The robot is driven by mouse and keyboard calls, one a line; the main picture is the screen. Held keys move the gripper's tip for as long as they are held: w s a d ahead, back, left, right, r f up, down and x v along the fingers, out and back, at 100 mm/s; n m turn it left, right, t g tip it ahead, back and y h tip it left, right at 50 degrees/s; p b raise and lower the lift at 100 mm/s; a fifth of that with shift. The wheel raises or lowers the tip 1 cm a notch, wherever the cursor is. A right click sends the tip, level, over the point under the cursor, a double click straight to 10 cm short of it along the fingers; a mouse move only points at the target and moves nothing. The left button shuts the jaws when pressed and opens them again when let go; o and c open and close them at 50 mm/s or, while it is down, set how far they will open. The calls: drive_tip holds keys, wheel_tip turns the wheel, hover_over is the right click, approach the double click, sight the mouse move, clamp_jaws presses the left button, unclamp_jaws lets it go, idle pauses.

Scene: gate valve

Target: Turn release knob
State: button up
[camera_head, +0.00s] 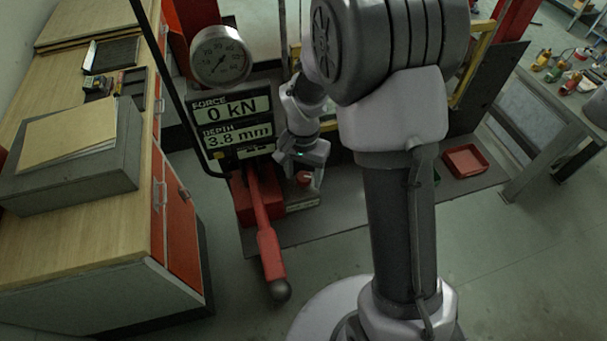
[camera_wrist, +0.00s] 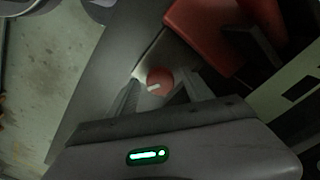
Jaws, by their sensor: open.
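The release knob (camera_wrist: 160,78) is a small round red knob with a white mark on its face. It shows in the middle of the wrist view, and in the head view (camera_head: 303,177) it is partly hidden below my gripper. My gripper (camera_head: 306,172) is open and points down at the knob. In the wrist view its two fingers (camera_wrist: 161,86) stand on either side of the knob, with small gaps showing. I cannot tell how far down the fingertips reach along it.
A red lever (camera_head: 265,230) with a dark ball end slopes toward the front, left of the knob. A display (camera_head: 236,124) reads 0 kN and 3.8 mm, below a round gauge (camera_head: 220,56). A wooden workbench (camera_head: 75,250) stands left; a red tray (camera_head: 465,161) lies right.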

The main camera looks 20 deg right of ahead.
clamp_jaws()
drive_tip(key=shift+n, duration=2.9)
unclamp_jaws()
